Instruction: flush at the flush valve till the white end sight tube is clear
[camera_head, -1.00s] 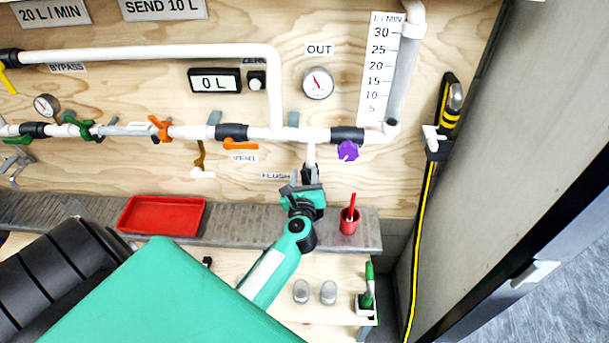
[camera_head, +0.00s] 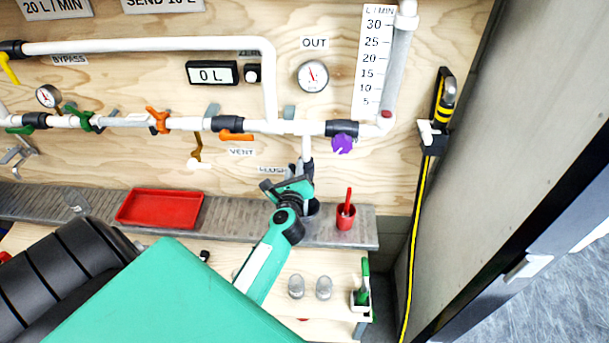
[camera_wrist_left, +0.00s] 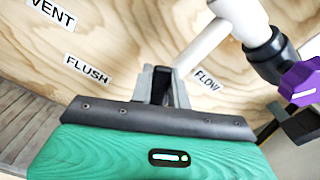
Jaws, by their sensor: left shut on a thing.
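My left gripper (camera_head: 300,184) is at the flush valve (camera_head: 307,167), under the white pipe, and partly covers the FLUSH label (camera_head: 271,170). In the left wrist view, its grey fingers (camera_wrist_left: 161,86) are shut on the valve's black handle (camera_wrist_left: 160,84); the wrist hides most of the valve. A clear upright tube (camera_head: 397,72) stands beside the L/MIN scale, with a small red piece at its foot. A short greyish tube section (camera_head: 121,121) lies between the green and orange valves. I cannot tell which is the white end sight tube. My right gripper is not in view.
A purple knob (camera_head: 343,144) and an orange vent handle (camera_head: 238,137) are close above my gripper. A red cup (camera_head: 346,217) stands to its right on the grey ledge, and a red tray (camera_head: 160,207) to its left.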

